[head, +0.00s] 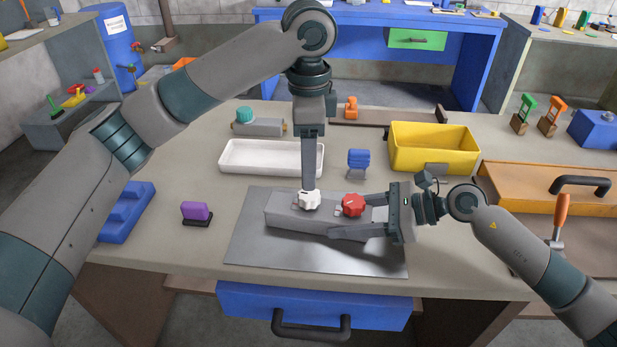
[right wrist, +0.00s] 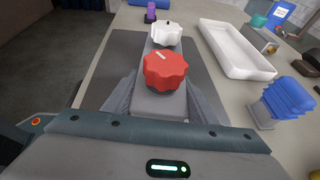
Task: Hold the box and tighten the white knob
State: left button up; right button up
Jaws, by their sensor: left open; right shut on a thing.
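The grey box (head: 290,216) lies lengthwise on a metal plate. The white knob (head: 310,201) is on top toward its left part, and a red knob (head: 353,205) is to the right of it. In the right wrist view the red knob (right wrist: 165,70) is nearer and the white knob (right wrist: 165,36) is beyond it. My right gripper (head: 358,216) is shut on the right end of the box, one finger along each long side. My left gripper (head: 309,187) points straight down at the white knob, open; whether its fingers touch the knob is not clear.
The metal plate (head: 255,256) lies on the workbench. A white tray (head: 232,163), a blue ribbed object (head: 358,161) and a yellow bin (head: 433,150) stand behind it. A purple block (head: 196,211) is to the left. A blue drawer (head: 245,302) is below the front edge.

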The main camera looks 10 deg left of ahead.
pick_arm(q)
jog(key=shift+r, duration=2.7)
jog(key=shift+r, duration=0.1)
jog(key=shift+r, duration=3)
jog(key=w+a+r, duration=0.1)
jog(key=a, duration=0.9)
jog(key=shift+r, duration=0.35)
jog(key=shift+w, duration=0.1)
pick_arm(e)
jog(key=o, duration=1.4)
jog(key=shift+d, duration=0.15)
